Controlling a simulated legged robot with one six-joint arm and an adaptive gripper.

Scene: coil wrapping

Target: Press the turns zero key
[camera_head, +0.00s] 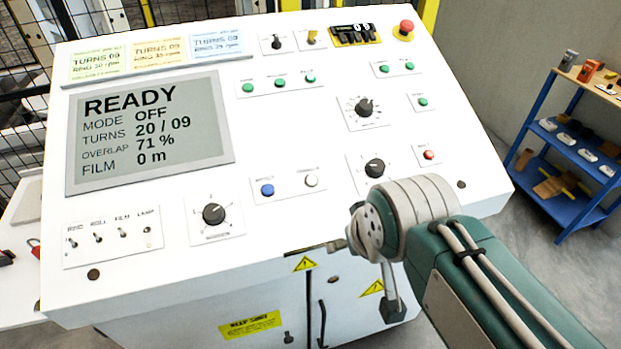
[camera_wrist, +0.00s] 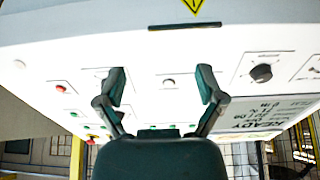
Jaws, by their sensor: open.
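The slanted white control panel (camera_head: 300,130) carries several small keys whose labels are too small to read, so I cannot tell which is the turns zero key. A blue key (camera_head: 267,190) and a white key (camera_head: 311,181) sit at the lower middle. The screen (camera_head: 150,130) reads READY, MODE OFF, TURNS 20 / 09, OVERLAP 71 %, FILM 0 m. In the wrist view my gripper (camera_wrist: 161,75) is open and empty, its two fingers apart before the panel.
Rotary knobs (camera_head: 214,214), a toggle row (camera_head: 110,238) and a red emergency stop (camera_head: 405,28) stand out from the panel. A red key (camera_head: 429,155) is at its right. A blue shelf (camera_head: 565,150) stands at the far right.

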